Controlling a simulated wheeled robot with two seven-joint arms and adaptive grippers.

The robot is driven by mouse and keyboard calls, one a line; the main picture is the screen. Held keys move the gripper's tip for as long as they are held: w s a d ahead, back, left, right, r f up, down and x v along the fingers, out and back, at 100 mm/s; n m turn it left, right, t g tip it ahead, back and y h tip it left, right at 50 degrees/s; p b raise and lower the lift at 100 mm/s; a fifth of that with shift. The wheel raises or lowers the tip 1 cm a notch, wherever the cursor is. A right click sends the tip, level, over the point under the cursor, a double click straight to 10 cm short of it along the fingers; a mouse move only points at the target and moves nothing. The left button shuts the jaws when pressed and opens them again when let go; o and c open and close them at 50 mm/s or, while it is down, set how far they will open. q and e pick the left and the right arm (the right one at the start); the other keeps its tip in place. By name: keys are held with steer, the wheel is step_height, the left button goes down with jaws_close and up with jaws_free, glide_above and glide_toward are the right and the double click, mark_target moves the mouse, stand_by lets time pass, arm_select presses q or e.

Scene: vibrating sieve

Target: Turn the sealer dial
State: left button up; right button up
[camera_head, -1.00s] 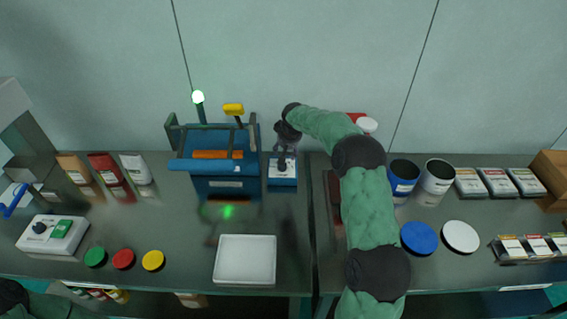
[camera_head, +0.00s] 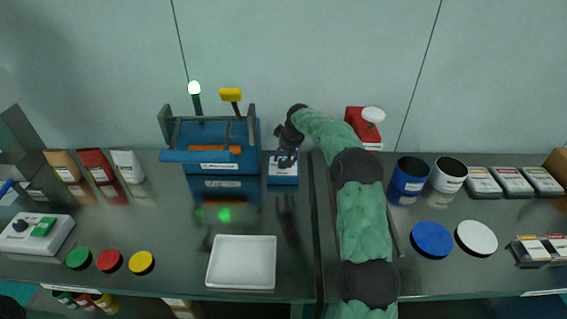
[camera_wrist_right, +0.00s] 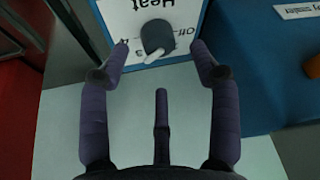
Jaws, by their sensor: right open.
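A dark round dial (camera_wrist_right: 155,37) with a light pointer sits on a white panel (camera_wrist_right: 125,14) marked "Heat" and "Off", upside down in the right wrist view. In the head view the panel belongs to a small blue box (camera_head: 283,178) right of the larger blue machine. My right gripper (camera_wrist_right: 160,50) is open, its fingertips on either side of the dial and apart from it. In the head view my right gripper (camera_head: 287,158) is above the box and hides the dial. My left gripper is out of view.
The blue machine (camera_head: 215,184) stands close left of the box. A white tray (camera_head: 242,262) lies in front. A red device (camera_head: 362,128) stands behind my right arm, with a blue can (camera_head: 408,180) to its right. A white control box (camera_head: 36,234) is far left.

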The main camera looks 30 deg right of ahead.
mark_target(283, 161)
steer(key=shift+b+x, duration=0.5)
steer(key=shift+x, duration=1.85)
steer(key=shift+r, duration=0.1)
steer(key=c, duration=1.1)
